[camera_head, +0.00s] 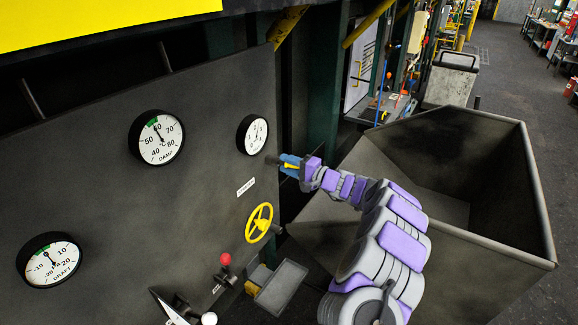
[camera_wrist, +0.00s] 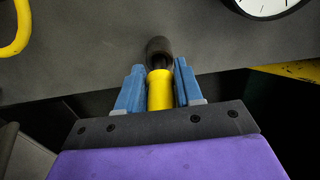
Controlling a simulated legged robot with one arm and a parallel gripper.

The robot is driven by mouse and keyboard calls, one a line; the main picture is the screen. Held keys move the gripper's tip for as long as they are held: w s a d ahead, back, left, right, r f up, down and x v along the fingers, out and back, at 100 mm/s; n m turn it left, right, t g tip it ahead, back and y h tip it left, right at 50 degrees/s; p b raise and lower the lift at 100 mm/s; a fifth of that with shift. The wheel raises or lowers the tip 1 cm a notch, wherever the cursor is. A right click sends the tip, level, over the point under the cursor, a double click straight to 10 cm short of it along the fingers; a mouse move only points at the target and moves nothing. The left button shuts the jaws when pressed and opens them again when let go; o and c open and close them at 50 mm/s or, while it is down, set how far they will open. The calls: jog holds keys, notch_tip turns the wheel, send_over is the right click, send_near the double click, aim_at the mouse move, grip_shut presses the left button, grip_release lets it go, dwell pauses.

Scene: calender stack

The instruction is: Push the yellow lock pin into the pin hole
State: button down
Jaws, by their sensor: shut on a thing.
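The yellow lock pin (camera_wrist: 160,92) is held between the two blue fingers of my gripper (camera_wrist: 159,88) in the wrist view. The pin's far end points at a dark round socket (camera_wrist: 160,50) on the grey panel, which looks like the pin hole. The pin's tip meets or enters the socket; how deep it sits I cannot tell. In the head view my gripper (camera_head: 290,163) is at the panel's right edge, below the small gauge, and the pin is a small yellow spot between the fingers.
The grey panel (camera_head: 100,200) carries several round gauges and a yellow handwheel (camera_head: 259,222). A red-knobbed lever (camera_head: 225,260) and a small tray (camera_head: 281,285) are below. A large dark open bin (camera_head: 500,200) stands to the right behind my arm.

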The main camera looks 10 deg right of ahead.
jog(key=shift+a, duration=0.35)
jog(key=shift+d, duration=0.2)
jog(key=shift+s+d, duration=0.1)
jog(key=shift+s, duration=0.1)
jog(key=shift+s+d+b, duration=0.35)
jog(key=shift+s+b, duration=0.15)
jog(key=shift+s, duration=0.05)
jog(key=shift+s+d, duration=0.4)
jog(key=shift+d, duration=0.2)
dwell(0.9)
jog(key=shift+b+v, duration=0.5)
jog(key=shift+v, duration=2.35)
